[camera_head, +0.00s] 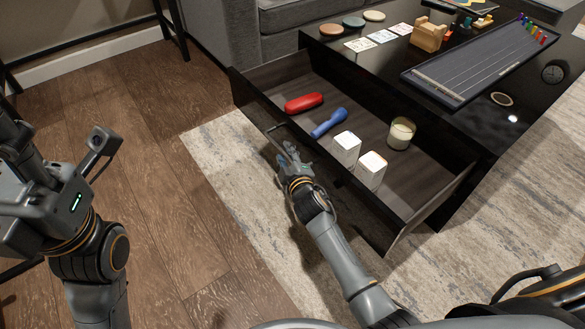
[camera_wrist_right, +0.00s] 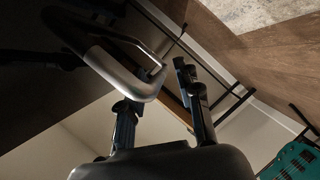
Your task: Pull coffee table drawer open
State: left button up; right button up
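The coffee table (camera_head: 480,135) is black and glossy. Its wide drawer (camera_head: 300,75) stands far out from the table, with its contents showing. My right gripper (camera_head: 284,152) is at the drawer's front, by the handle. In the right wrist view, the curved metal handle (camera_wrist_right: 130,75) lies beside and partly in front of one finger. The fingers of the right gripper (camera_wrist_right: 160,95) stand apart, with a gap between the handle's end and the other finger. My left gripper (camera_head: 14,135) is at the left edge, away from the table; its fingers are dark and partly cut off.
In the drawer are a red object (camera_head: 304,103), a blue flashlight-like object (camera_head: 329,123), two white boxes (camera_head: 346,149) (camera_head: 371,170) and a candle jar (camera_head: 401,133). On top are a stringed board (camera_head: 470,70), cards (camera_head: 380,37) and coasters (camera_head: 354,22). A sofa (camera_head: 285,18) stands behind.

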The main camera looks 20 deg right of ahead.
jog(key=v, duration=1)
